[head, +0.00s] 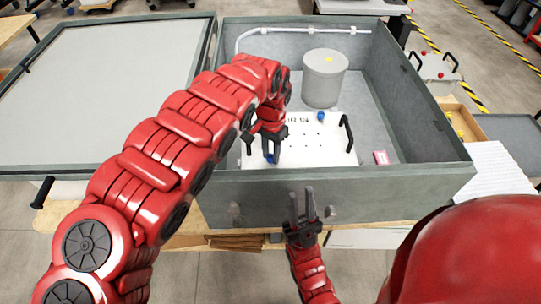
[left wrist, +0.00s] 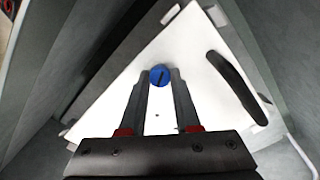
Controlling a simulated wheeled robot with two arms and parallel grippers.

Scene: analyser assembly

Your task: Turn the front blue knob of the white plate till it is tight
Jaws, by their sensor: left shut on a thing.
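The white plate (head: 318,150) lies inside the open grey box and shows large in the left wrist view (left wrist: 205,95). The front blue knob (head: 270,158) is near the plate's front left part. In the left wrist view the knob (left wrist: 159,75) sits between the fingertips of my left gripper (left wrist: 160,80), which is shut on it. In the head view my left gripper (head: 271,152) points down at the knob and partly hides it. A second blue knob (head: 320,117) stands at the plate's back. My right gripper (head: 302,208) is outside the box's front wall, its fingers pointing up and slightly apart, with nothing between them.
The grey box (head: 350,190) has high walls around the plate. A grey cylinder (head: 325,78) stands behind the plate, and a black handle (head: 347,133) is on its right side. A small pink-red item (head: 381,157) lies on the box floor. The grey lid (head: 105,85) lies open at left.

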